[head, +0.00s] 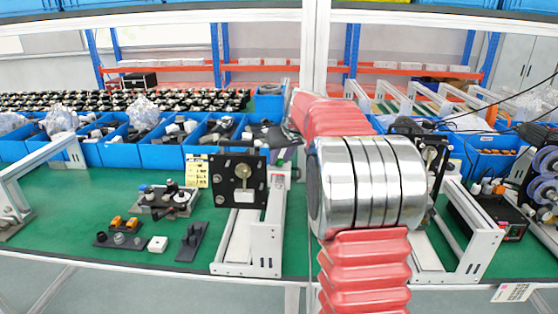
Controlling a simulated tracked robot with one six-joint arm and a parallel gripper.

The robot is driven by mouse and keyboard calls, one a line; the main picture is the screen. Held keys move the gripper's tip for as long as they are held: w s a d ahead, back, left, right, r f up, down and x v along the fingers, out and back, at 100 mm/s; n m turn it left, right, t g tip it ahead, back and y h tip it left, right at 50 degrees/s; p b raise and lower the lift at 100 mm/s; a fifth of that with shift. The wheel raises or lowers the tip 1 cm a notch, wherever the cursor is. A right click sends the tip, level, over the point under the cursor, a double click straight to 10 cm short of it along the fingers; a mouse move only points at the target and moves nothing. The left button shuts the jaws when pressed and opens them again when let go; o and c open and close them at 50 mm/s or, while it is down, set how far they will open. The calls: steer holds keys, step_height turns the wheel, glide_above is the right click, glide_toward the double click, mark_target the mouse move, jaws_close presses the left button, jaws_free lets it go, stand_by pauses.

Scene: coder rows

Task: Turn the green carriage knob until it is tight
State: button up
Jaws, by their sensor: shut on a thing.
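My arm rises in front of the bench as red ridged sleeves and a large silver joint. I cannot make out my gripper; the arm may hide it. I cannot pick out a green knob for certain either. A black square plate (240,181) with a small pale knob-like piece (243,172) stands upright on a white frame (267,232), left of my arm. A similar white frame (468,243) with a dark plate (432,153) stands to the right, partly behind the silver joint. What lies directly behind my arm is hidden.
The green bench top (75,215) holds a grey fixture (166,200), small dark blocks with orange parts (124,223) and a dark stand (191,242). Blue bins (160,156) line the back. A white post rises behind the arm.

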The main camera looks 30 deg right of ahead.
steer(key=shift+w+a+m+g+h, duration=0.2)
steer(key=shift+m+h, duration=0.35)
steer(key=shift+m, duration=0.5)
steer(key=shift+s+a+m+g+h, duration=0.1)
steer(key=shift+m+g+h, duration=0.15)
steer(key=shift+m+h, duration=0.55)
steer(key=shift+w+a+m+g+h, duration=0.15)
steer(key=shift+m+g+h, duration=0.15)
steer(key=shift+m, duration=0.95)
steer(key=shift+m+g+h, duration=0.75)
steer(key=shift+m+h, duration=0.1)
steer(key=shift+m, duration=0.95)
jaws_close()
